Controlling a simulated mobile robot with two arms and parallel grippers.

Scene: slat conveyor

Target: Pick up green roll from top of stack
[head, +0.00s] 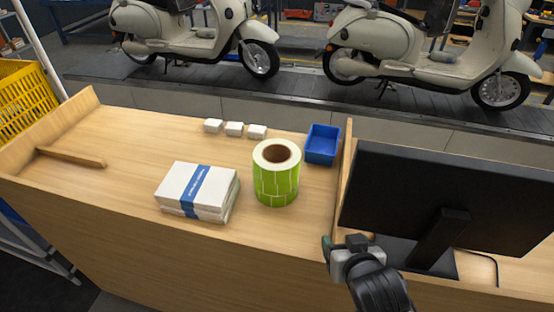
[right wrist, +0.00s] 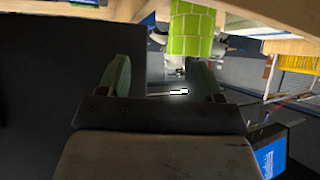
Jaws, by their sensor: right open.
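A stack of green label rolls (head: 277,187) with a white top face and a brown hollow core stands upright on the wooden workbench. The green side also shows at the top of the right wrist view (right wrist: 192,35). My right gripper (head: 328,248) is at the bench's front edge, below and to the right of the stack, apart from it. In the right wrist view its two green-grey fingers (right wrist: 160,77) are spread with nothing held between them. My left gripper is not in view.
A paper stack with a blue band (head: 179,190) lies left of the rolls. A blue bin (head: 322,144) stands behind right. Small white boxes (head: 234,129) line the back. A wooden divider and black monitor (head: 455,200) crowd the right. The bench's left is mostly clear.

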